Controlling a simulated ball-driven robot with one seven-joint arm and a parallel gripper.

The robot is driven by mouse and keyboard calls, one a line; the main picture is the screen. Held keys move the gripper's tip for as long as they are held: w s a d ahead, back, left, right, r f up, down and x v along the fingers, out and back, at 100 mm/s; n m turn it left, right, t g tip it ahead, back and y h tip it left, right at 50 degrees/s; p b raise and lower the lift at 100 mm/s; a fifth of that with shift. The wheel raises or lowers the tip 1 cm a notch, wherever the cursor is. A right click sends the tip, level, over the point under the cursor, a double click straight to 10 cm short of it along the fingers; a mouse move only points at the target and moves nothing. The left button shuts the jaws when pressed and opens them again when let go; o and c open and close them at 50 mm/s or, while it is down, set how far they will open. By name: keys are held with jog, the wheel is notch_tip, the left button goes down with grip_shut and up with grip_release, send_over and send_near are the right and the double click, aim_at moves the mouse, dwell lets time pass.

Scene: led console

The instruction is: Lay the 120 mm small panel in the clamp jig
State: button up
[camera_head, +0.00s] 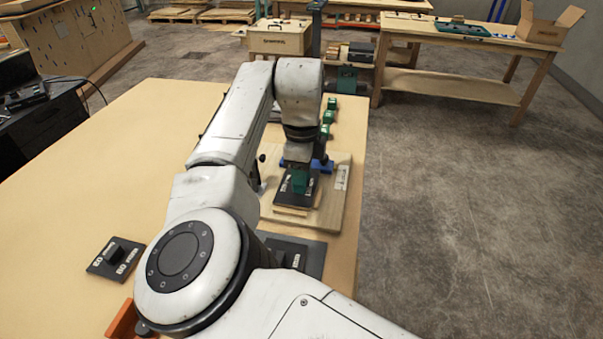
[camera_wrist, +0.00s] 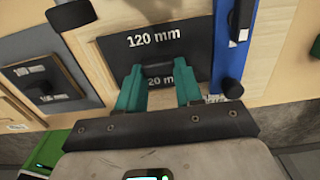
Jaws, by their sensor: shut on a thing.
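The 120 mm panel is a black plate (camera_wrist: 195,52) with white lettering, seen close up in the wrist view. My gripper (camera_wrist: 160,82) has teal fingers shut on its dark knob. In the head view, the panel (camera_head: 286,199) is under my gripper (camera_head: 299,183), over the wooden jig board (camera_head: 333,197). The blue clamp bar (camera_wrist: 232,38), with black knobs, stands just right of the panel in the wrist view. The blue clamp part (camera_head: 323,165) is behind my gripper in the head view. I cannot tell whether the panel touches the board.
Another dark panel (camera_wrist: 52,72) with a knob lies left of the jig in the wrist view. A labelled black panel (camera_head: 103,264) lies on the table's left side. Several green blocks (camera_head: 328,117) line the table's far right. The table's left middle is clear.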

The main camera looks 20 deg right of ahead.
jog(key=shift+f, duration=0.15)
jog(key=o, duration=1.1)
jog(key=shift+o, duration=0.2)
notch_tip(320, 180, up, 11)
jog(key=shift+b, duration=0.45)
jog(key=shift+f, duration=0.15)
